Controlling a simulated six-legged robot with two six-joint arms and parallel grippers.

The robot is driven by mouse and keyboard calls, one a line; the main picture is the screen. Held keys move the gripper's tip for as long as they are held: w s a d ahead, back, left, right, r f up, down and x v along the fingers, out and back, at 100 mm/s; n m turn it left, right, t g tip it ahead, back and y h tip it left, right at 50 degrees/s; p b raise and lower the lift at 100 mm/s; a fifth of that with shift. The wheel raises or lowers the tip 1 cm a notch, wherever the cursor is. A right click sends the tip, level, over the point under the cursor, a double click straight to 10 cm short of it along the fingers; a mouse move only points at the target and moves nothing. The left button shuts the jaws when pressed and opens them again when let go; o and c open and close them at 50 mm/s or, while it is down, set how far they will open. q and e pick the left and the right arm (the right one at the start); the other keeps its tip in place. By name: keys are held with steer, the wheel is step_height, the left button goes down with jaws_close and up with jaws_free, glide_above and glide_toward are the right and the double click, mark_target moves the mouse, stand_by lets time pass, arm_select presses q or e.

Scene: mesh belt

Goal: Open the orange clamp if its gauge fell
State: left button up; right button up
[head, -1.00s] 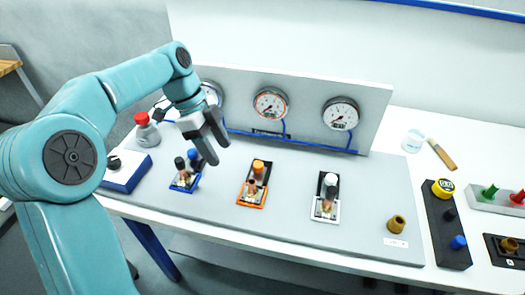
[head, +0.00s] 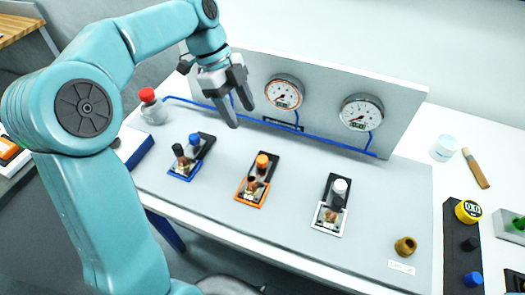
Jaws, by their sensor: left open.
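The orange clamp (head: 250,191) sits on the grey board, second from the left, with an orange base and an orange-topped post. The middle gauge (head: 284,92), with a reddish rim, stands on the upright panel behind it; its needle is too small to read surely. My left gripper (head: 241,116) is open and empty, above the board, up and left of the orange clamp and apart from it. It hides the left gauge. My right gripper is out of view.
A blue clamp (head: 181,171) and a white clamp (head: 328,219) flank the orange one. The right gauge (head: 361,112) has a blue hose below it. A brass knob (head: 405,246) sits at right. Bare board lies between the clamps.

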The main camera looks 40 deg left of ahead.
mark_target(261, 159)
arm_select(q)
steer(key=x, duration=1.4)
steer(key=shift+s, duration=0.1)
steer(key=shift+a, duration=0.1)
